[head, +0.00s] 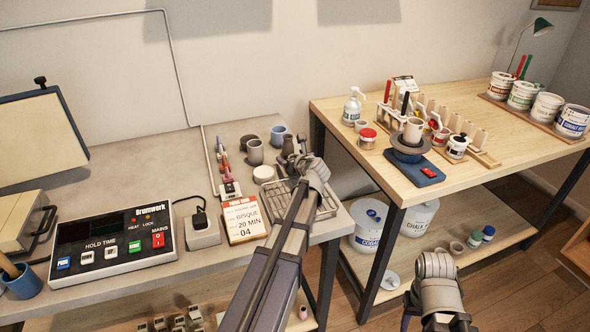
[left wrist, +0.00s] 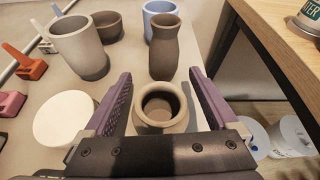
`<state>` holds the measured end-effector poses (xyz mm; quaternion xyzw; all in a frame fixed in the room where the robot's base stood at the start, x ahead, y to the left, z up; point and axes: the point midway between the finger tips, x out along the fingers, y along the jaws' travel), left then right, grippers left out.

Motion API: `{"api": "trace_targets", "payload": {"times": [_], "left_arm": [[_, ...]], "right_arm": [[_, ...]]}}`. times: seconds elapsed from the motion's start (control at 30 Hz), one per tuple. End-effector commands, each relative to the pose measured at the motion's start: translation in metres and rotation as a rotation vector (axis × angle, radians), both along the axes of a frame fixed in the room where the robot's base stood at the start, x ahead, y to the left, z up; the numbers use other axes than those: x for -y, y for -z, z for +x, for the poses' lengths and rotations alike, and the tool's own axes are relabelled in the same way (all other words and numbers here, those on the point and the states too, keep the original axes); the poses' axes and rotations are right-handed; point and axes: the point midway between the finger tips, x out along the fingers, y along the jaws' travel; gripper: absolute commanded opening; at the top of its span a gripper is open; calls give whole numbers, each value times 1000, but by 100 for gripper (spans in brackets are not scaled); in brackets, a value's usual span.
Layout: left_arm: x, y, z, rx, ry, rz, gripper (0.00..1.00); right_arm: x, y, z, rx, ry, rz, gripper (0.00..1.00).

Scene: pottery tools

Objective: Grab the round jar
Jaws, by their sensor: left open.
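The round jar (left wrist: 162,108) is a small beige-grey pot with a wide dark mouth, seen from above in the left wrist view. My left gripper (left wrist: 161,76) is open, with its purple-grey fingers on either side of the jar. I cannot tell whether either finger touches it. In the head view my left gripper (head: 299,164) is over the back right part of the grey table, and I cannot make out the jar there. My right arm shows at the lower right, but its jaws cannot be made out.
A brown vase (left wrist: 164,47) stands just beyond the jar. A grey cup (left wrist: 79,47), a brown bowl (left wrist: 108,24) and a blue cup (left wrist: 160,14) stand farther back. A white disc (left wrist: 64,121) lies to the left. A wooden table (head: 470,110) stands to the right.

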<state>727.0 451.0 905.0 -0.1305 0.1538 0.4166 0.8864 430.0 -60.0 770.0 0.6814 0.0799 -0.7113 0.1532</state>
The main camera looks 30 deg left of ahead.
Motion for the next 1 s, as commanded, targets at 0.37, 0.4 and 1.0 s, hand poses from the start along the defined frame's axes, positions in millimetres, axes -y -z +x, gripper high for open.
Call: {"api": "trace_targets", "payload": {"times": [0.37, 0.4, 1.0], "left_arm": [[-1, 0, 0, 0, 1, 0, 75], [0, 0, 0, 0, 1, 0, 70], [0, 0, 1, 0, 1, 0, 3]], "right_arm": [[0, 0, 0, 0, 0, 0, 50], [0, 0, 0, 0, 0, 0, 50], [0, 0, 0, 0, 0, 0, 50]]}}
